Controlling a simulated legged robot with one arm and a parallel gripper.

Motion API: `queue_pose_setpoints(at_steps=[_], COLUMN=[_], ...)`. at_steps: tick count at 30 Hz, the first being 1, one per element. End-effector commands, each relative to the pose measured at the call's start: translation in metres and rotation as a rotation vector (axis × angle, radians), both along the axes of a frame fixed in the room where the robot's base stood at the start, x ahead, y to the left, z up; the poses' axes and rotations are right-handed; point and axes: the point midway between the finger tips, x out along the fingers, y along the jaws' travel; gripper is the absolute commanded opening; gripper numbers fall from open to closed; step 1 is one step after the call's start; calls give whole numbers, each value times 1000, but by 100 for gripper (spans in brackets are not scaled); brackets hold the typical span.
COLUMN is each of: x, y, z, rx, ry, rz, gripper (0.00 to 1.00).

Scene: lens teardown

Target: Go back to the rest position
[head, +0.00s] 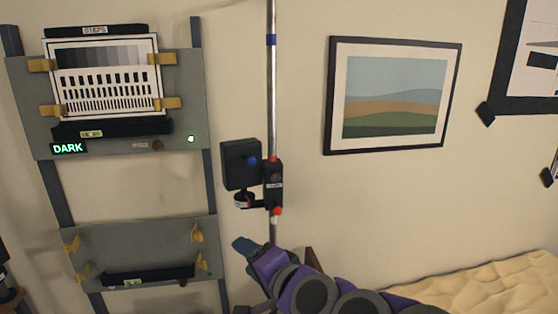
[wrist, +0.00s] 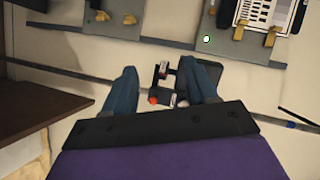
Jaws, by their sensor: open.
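My gripper (head: 250,254) is at the lower middle of the head view, at the end of my purple and grey arm. In the wrist view its two blue-grey fingers (wrist: 160,88) stand apart with a gap between them, and nothing is held. A black device on a carriage (head: 273,185) is clamped on the vertical pole (head: 271,90), just above my gripper in the head view. In the wrist view the carriage (wrist: 162,72) shows through the gap between the fingers, beyond the tips. I cannot tell the exact distance.
A rack on the left has an upper panel (head: 190,95) with a test chart (head: 105,80) and a "DARK" display (head: 69,148). Its lower panel (head: 140,245) has empty clips. A framed landscape picture (head: 393,96) hangs right. A rumpled cream surface (head: 490,285) lies lower right.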

Motion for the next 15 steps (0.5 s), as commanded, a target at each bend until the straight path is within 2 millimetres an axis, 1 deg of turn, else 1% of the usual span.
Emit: queue_pose_setpoints(at_steps=[1,4,5,6,8,9,11,12,14,15], x=[-13,-43,-52,-65,-84,-98,-120,-134,-158,-174], y=[0,-3,-6,-12,-24,-34,-52,-65,-86,-101], z=[-14,-47,-56,-70,-90,-103,-121,-131,-145,-152], rx=[-94,-278,-331,-404,-508,-575,-673,-733,-818,-869], ry=[14,63,81,110,163,202,270,318,399,454], rz=[55,171,202,244,303,340,394,425,471,499], gripper=[57,57,57,57,57,57,57,57,57,57])
